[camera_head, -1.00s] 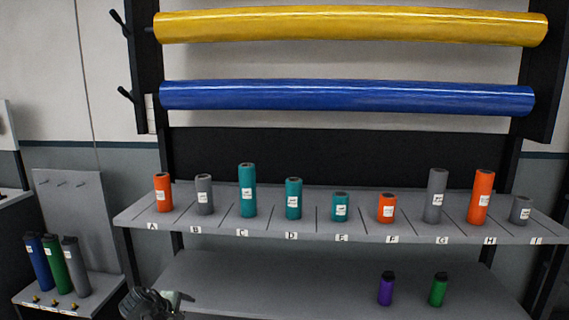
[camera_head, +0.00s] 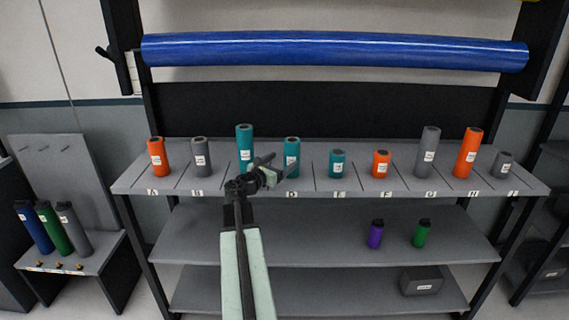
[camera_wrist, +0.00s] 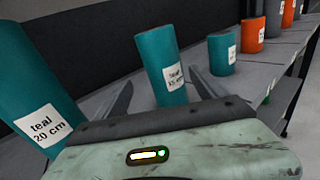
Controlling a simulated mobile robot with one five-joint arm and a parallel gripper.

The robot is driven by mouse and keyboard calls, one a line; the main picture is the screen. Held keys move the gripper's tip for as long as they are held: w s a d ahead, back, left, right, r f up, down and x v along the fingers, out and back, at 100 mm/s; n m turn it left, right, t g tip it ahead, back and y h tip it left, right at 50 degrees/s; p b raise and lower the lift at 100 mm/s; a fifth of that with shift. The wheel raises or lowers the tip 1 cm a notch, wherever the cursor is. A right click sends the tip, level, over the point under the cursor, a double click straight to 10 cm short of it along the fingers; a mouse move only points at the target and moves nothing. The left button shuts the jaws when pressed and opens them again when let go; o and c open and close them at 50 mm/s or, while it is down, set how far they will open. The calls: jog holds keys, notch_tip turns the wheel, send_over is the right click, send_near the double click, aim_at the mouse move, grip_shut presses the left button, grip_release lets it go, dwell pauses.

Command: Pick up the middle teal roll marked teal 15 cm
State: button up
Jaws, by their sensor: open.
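The middle teal roll (camera_head: 292,148) stands upright in slot D on the top shelf. In the wrist view this teal roll (camera_wrist: 158,52) has a label reading teal and what looks like 15 cm, partly hard to read. My gripper (camera_head: 280,165) is open in front of the shelf, just left of the roll's lower part. In the wrist view the roll shows between the two fingers of my gripper (camera_wrist: 162,90), and contact cannot be told. The taller teal roll marked teal 20 cm (camera_wrist: 32,75) is close on the left; it also shows in slot C (camera_head: 244,138).
The shortest teal roll (camera_head: 337,165) stands in slot E. Orange (camera_head: 381,165) and grey (camera_head: 429,150) rolls stand further along the shelf (camera_head: 310,183). Thin dividers separate the slots. Purple (camera_head: 376,235) and green (camera_head: 421,234) bottles stand on the shelf below.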

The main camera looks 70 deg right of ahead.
aim_at(296, 153)
jog(key=shift+s+d+r+n, duration=0.15)
jog(key=shift+s+d+n, duration=0.15)
jog(key=shift+s+d, duration=0.1)
jog(key=shift+x, duration=0.95)
jog(key=x, duration=0.5)
jog(key=shift+s+d, duration=0.15)
jog(key=shift+d, duration=0.25)
jog(key=shift+a, duration=0.1)
jog(key=c, duration=1.8)
jog(key=shift+o, duration=0.2)
